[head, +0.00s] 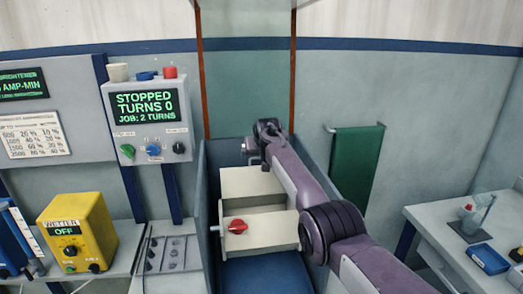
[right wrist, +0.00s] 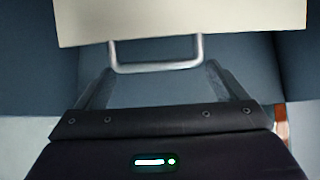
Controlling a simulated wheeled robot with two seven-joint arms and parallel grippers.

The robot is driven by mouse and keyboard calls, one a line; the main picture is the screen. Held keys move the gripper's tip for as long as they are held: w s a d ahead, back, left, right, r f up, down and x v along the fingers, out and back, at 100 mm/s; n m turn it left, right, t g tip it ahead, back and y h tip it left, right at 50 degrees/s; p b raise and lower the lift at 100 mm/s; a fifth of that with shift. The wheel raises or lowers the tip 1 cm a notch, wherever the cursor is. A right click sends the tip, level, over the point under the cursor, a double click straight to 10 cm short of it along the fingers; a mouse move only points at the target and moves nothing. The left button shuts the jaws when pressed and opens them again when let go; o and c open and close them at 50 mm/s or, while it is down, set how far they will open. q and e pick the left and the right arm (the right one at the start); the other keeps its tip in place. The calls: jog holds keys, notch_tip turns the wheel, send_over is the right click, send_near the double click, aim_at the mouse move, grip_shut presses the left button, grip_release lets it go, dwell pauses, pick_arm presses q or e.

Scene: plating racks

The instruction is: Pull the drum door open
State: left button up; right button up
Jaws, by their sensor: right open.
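The cream drum (head: 252,183) sits in the blue tank at the centre of the head view. A red knob (head: 237,226) is on its front. In the right wrist view a cream panel (right wrist: 180,18), which looks like the drum door, carries a grey U-shaped handle (right wrist: 155,67). My right gripper (right wrist: 158,72) is open. Its two fingers stand either side of the handle in the picture, and I see no contact. In the head view my right arm reaches over the drum's upper right, hiding part of it. My left gripper is not in view.
A grey control box (head: 150,118) reading "STOPPED TURNS 0" stands left of the tank. A yellow unit (head: 77,228) is farther left. A green towel (head: 353,165) hangs on the wall to the right. A side table (head: 450,228) stands at far right.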

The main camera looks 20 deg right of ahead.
jog(key=b+v, duration=0.2)
jog(key=v, duration=0.5)
jog(key=shift+s+r, duration=0.15)
jog(key=shift+s, duration=0.1)
jog(key=shift+a, duration=0.1)
